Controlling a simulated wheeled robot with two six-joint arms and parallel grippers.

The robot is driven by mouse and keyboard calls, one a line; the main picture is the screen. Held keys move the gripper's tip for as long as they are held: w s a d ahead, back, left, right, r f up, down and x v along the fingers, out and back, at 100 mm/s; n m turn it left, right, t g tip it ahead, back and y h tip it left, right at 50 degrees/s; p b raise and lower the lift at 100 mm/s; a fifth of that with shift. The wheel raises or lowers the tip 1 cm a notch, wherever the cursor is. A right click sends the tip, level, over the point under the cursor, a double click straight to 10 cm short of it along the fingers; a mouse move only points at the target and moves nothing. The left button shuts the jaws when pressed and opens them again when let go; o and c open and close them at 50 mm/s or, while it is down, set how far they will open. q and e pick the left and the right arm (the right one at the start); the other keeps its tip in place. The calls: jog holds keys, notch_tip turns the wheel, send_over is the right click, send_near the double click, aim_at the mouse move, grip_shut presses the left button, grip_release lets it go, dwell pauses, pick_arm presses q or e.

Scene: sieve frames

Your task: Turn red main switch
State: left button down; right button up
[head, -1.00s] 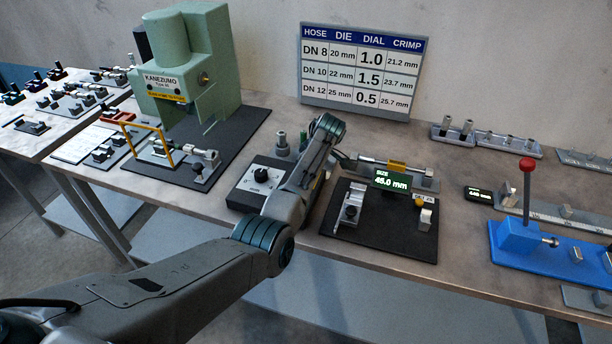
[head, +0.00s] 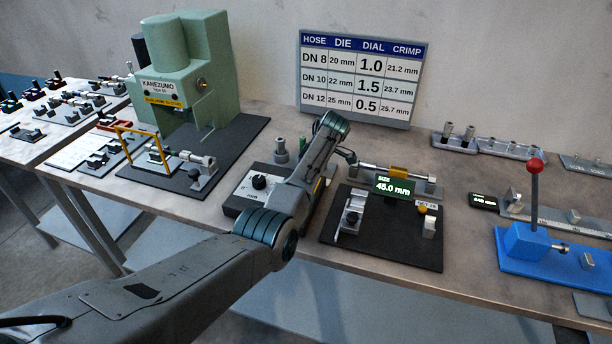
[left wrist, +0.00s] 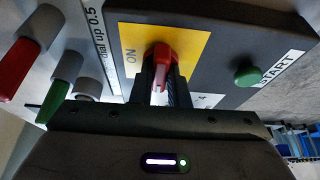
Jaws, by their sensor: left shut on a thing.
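The red main switch (left wrist: 163,62) is a red handle on a yellow plate (left wrist: 188,50) marked ON, in the left wrist view. My left gripper (left wrist: 163,82) has its dark fingers on either side of the handle and is shut on it. The fingers hide part of the plate and its lower lettering. In the head view, my left arm covers the switch and the gripper tips. My right gripper is in neither view.
In the left wrist view, a green START button (left wrist: 248,76) is to the right of the switch; red and green handles (left wrist: 62,82) are to the left. In the head view, a dial box (head: 258,182), a size display (head: 394,187) and a blue lever press (head: 540,245) stand around my arm.

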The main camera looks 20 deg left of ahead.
pick_arm(q)
jog(key=c, duration=1.4)
grip_release()
jog(key=b+v, duration=0.3)
jog(key=v, duration=0.7)
jog(key=shift+d+r+b, duration=0.25)
jog(key=shift+r+b, duration=0.05)
jog(key=shift+r, duration=0.05)
